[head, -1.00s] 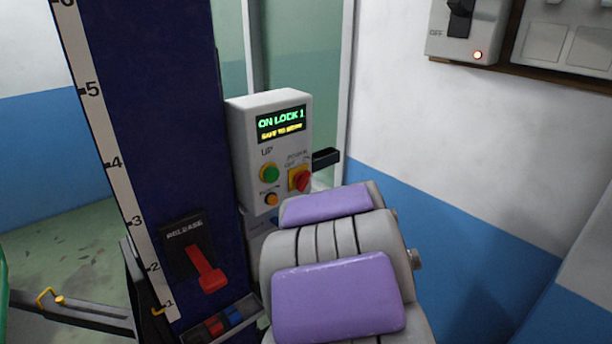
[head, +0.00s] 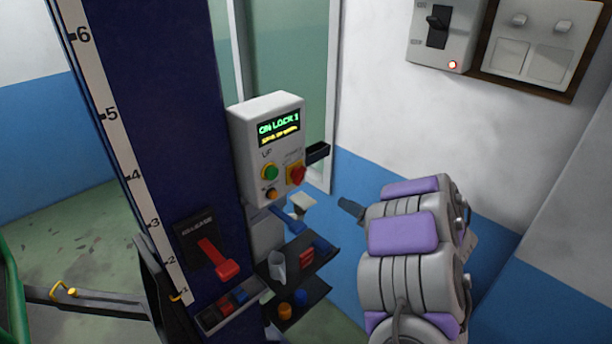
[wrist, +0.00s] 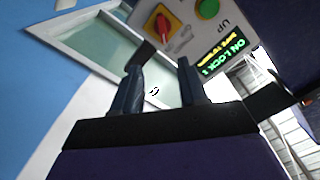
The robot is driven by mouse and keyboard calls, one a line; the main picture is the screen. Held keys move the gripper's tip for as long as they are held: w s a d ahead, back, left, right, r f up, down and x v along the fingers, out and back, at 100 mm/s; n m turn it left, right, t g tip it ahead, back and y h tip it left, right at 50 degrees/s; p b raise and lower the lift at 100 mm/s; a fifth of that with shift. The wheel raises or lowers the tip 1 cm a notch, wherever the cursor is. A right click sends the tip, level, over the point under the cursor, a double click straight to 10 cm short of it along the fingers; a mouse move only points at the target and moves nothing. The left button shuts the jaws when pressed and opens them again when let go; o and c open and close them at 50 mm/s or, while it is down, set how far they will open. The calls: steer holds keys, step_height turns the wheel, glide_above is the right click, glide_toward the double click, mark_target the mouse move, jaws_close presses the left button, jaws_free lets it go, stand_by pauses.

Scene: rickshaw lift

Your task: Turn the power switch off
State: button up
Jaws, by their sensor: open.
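The red rotary power switch (head: 297,174) sits on a yellow plate on the front of the light grey control box (head: 262,110). It also shows in the wrist view (wrist: 158,27), which is tilted and nearly upside down. The lit display (head: 279,128) reads "ON LOCK 1" in green, with a yellow line below. A green UP button (head: 270,172) is left of the switch. My gripper (wrist: 160,88) is open and empty, with its dark fingers apart and pointing towards the box, clear of the switch. In the head view, only a dark fingertip part (head: 350,208) shows beyond my arm.
A dark blue post (head: 165,120) with a number scale and a red release lever (head: 220,259) stands left of the box. A small tool shelf (head: 312,262) is below it. A wall switch with a black lever (head: 438,24) and a red light is upper right.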

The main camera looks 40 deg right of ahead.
mark_target(303, 178)
steer(key=w, duration=0.5)
steer(key=w+a, duration=0.1)
steer(key=w, duration=1.1)
steer(key=shift+w+a, duration=0.15)
steer(key=shift+a, duration=0.15)
jaws_close()
